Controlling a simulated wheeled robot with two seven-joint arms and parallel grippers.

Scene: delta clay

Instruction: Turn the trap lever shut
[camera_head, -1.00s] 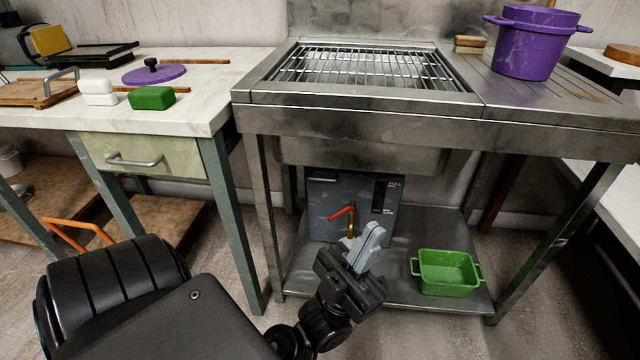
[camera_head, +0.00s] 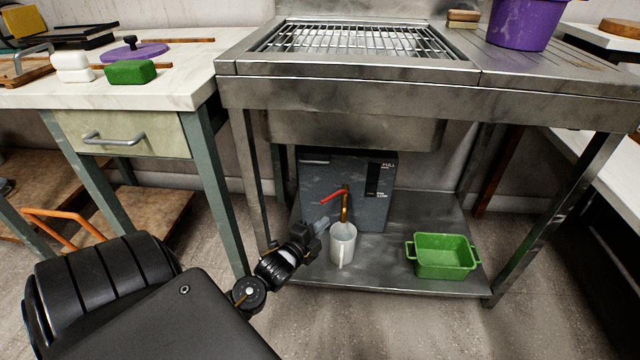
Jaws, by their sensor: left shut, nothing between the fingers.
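The trap is a dark grey box (camera_head: 375,210) on the lower shelf under the sink, with a panel marked FULL at its upper right. Its red lever (camera_head: 331,196) sticks out to the left from the top of a brass spout (camera_head: 345,208). My left gripper (camera_head: 321,224) is shut and empty, just left of the mug and below the lever's free end, apart from the lever as far as I can tell. My right gripper is not in view.
A green tub (camera_head: 442,256) stands to the right on the steel shelf (camera_head: 395,272). The sink basin (camera_head: 350,131) hangs above the box. A table leg (camera_head: 218,190) and a steel sink leg (camera_head: 245,180) stand left of my gripper.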

